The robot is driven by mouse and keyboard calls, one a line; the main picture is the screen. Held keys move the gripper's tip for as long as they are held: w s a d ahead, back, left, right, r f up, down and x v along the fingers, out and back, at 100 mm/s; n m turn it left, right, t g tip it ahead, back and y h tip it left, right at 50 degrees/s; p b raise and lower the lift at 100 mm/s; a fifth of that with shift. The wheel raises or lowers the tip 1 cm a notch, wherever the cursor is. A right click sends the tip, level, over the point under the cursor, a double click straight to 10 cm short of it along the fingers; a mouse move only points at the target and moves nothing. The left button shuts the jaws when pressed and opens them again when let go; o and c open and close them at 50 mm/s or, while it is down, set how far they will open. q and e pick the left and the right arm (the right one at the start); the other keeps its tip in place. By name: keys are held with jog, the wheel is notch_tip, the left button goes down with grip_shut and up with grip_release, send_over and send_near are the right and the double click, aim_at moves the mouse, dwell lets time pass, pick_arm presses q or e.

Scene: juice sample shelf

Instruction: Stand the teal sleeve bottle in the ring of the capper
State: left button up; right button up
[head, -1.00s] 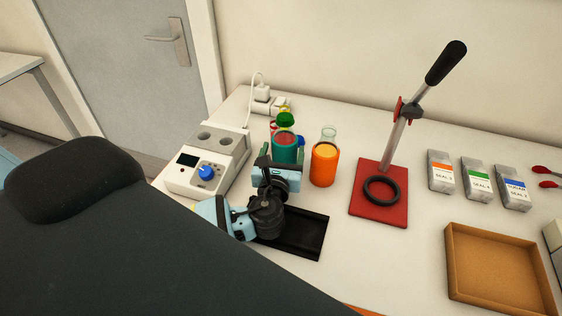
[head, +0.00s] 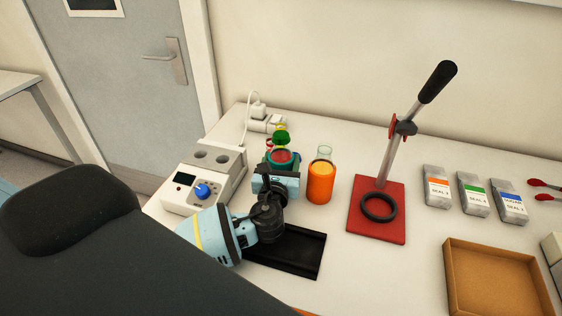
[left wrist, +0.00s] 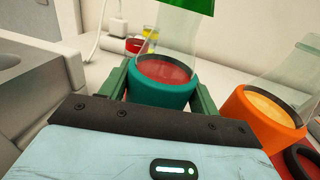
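The teal sleeve bottle (head: 280,158) has clear glass above its sleeve, red contents and a green top. It stands upright behind my left gripper (head: 277,172), which hides its lower part. In the left wrist view the teal sleeve (left wrist: 162,92) sits between the two green fingers of the left gripper (left wrist: 163,92). The fingers are close at both sides; whether they press on it cannot be told. The capper (head: 400,140) has a red base, a slanted post with a black handle, and an empty black ring (head: 379,208). My right gripper is out of view.
An orange sleeve bottle (head: 320,182) stands just right of the teal one, between it and the capper. A white device (head: 204,180) with a blue knob is at left. A black tray (head: 290,255) lies in front. Seal packs (head: 473,194) and a brown tray (head: 455,290) are at right.

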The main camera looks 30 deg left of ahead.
aim_at(280, 155)
pick_arm(q)
jog(key=shift+c, duration=0.8)
jog(key=shift+r, duration=2.1)
